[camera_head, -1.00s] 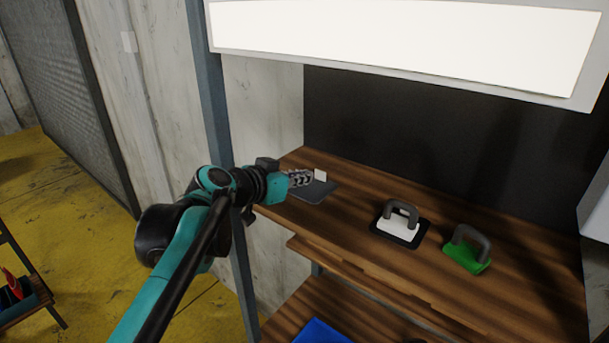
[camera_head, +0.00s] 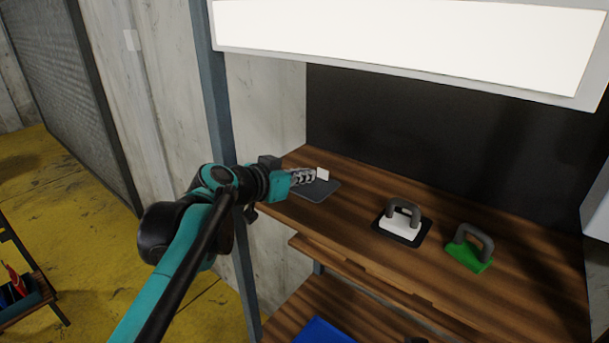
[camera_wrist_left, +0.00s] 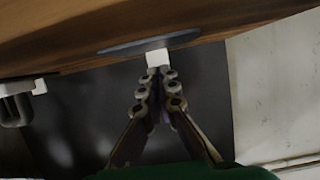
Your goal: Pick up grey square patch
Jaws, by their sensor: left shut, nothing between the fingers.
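The grey square patch (camera_head: 318,192) lies flat at the left end of the wooden shelf. A small white tab (camera_head: 323,174) stands up from it. In the left wrist view the patch (camera_wrist_left: 122,47) shows as a thin grey sliver, with the white tab (camera_wrist_left: 157,58) just beyond the fingertips. My left gripper (camera_head: 312,174) is over the patch, its fingertips close to the tab. In the left wrist view my left gripper (camera_wrist_left: 157,76) has its fingers drawn together at the tips with nothing held. I cannot tell whether the tips touch the tab. My right gripper is out of view.
A white block with a grey handle (camera_head: 402,222) sits on a black pad on the shelf. A green block with a handle (camera_head: 469,252) stands to its right. A dark back panel (camera_head: 400,135) closes the shelf behind. A blue item (camera_head: 322,332) lies on the lower level.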

